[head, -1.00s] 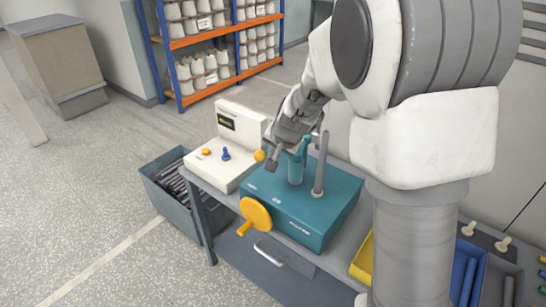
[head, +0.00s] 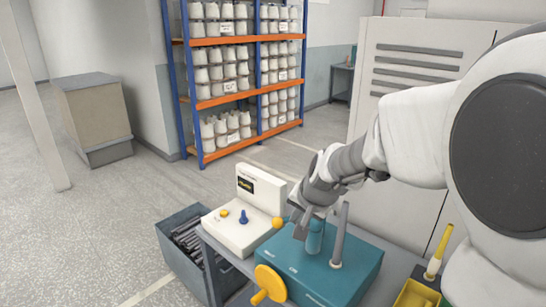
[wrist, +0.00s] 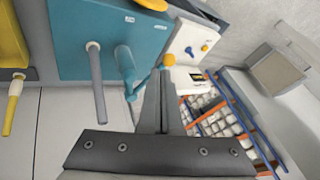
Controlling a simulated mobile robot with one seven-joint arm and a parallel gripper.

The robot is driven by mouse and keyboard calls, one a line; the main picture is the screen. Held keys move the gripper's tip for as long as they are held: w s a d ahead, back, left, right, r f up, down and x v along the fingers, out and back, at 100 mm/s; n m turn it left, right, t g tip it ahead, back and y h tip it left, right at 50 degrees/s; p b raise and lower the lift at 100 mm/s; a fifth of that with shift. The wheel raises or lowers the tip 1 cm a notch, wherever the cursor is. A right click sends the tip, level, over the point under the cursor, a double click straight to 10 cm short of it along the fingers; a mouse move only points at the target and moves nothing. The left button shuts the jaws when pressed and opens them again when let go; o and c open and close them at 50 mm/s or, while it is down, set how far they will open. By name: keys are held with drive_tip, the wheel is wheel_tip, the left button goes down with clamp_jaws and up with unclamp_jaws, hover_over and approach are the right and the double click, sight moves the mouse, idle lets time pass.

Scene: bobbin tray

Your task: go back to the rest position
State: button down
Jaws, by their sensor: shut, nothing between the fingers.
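My gripper (head: 302,224) is shut and empty. In the head view it shows in front of or above the teal machine (head: 350,274), close to the machine's upright teal post (head: 315,238); I cannot tell the exact gap. In the wrist view my closed fingers (wrist: 166,75) point toward the teal machine (wrist: 140,40), with the teal post (wrist: 125,65) just left of them. Nothing is between the fingers.
A grey post (head: 340,235) and a yellow crank (head: 270,284) stick out of the machine. A white control box (head: 240,228) stands beside it. A grey bin (head: 185,245) is left of the bench. A shelf of white bobbins (head: 232,90) stands behind, with open floor at left.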

drive_tip(key=s+d+r+n, duration=0.2)
drive_tip(key=s, duration=0.6)
drive_tip(key=s+d+r+n+h, duration=0.1)
drive_tip(key=s+d+r, duration=0.1)
drive_tip(key=s, duration=0.6)
drive_tip(key=s+d+r+n, duration=0.2)
drive_tip(key=s+r, duration=0.1)
drive_tip(key=s, duration=0.6)
drive_tip(key=shift+n+g+h, duration=0.3)
drive_tip(key=shift+g+h, duration=0.1)
